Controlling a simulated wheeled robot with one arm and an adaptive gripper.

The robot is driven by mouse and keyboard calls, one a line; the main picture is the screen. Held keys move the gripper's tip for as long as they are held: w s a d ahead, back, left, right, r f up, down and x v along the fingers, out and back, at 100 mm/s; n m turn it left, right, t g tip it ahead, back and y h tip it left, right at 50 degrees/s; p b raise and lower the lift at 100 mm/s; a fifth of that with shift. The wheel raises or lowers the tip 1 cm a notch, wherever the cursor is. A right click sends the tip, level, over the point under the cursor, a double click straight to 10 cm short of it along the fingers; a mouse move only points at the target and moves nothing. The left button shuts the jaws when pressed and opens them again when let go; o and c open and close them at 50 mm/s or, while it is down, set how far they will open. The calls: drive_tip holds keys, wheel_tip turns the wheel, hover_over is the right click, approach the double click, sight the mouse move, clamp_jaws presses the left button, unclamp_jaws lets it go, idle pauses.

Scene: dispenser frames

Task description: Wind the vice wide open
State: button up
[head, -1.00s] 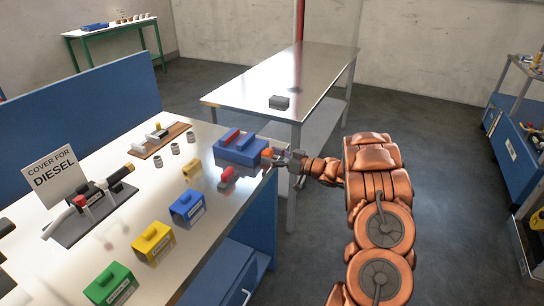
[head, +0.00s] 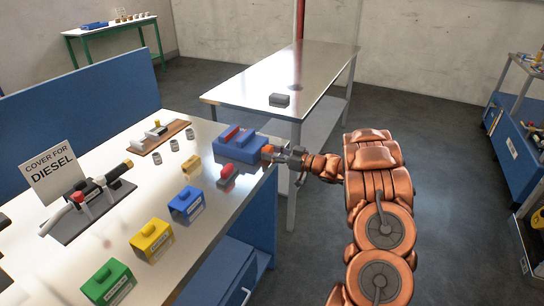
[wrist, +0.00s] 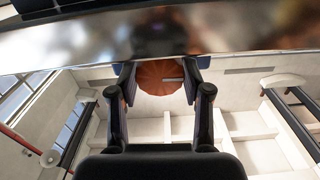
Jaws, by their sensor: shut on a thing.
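The blue vice (head: 238,149) sits at the right far corner of the near workbench, with red pieces on its top. An orange knob (head: 266,149) projects from its right side, towards my arm. My gripper (head: 273,154) reaches in from the right and is shut on this knob. In the wrist view the ribbed orange knob (wrist: 160,78) lies between the two dark fingers, partly hidden by the metal edge above. The vice's jaw gap cannot be judged clearly from these views.
A red and grey piece (head: 228,174) lies just in front of the vice. Blue (head: 186,205), yellow (head: 152,240) and green (head: 108,284) boxes line the bench's edge. A steel table (head: 320,75) with a grey block (head: 279,99) stands behind.

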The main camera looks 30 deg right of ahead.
drive_tip(key=n+b, duration=0.1)
drive_tip(key=b, duration=0.1)
drive_tip(key=n+b, duration=0.1)
drive_tip(key=b, duration=0.1)
drive_tip(key=shift+f+n, duration=0.25)
drive_tip(key=shift+n, duration=0.15)
drive_tip(key=n+b, duration=0.2)
drive_tip(key=b, duration=0.1)
drive_tip(key=shift+r, duration=0.3)
drive_tip(key=o, duration=1.2)
drive_tip(key=shift+c, duration=0.2)
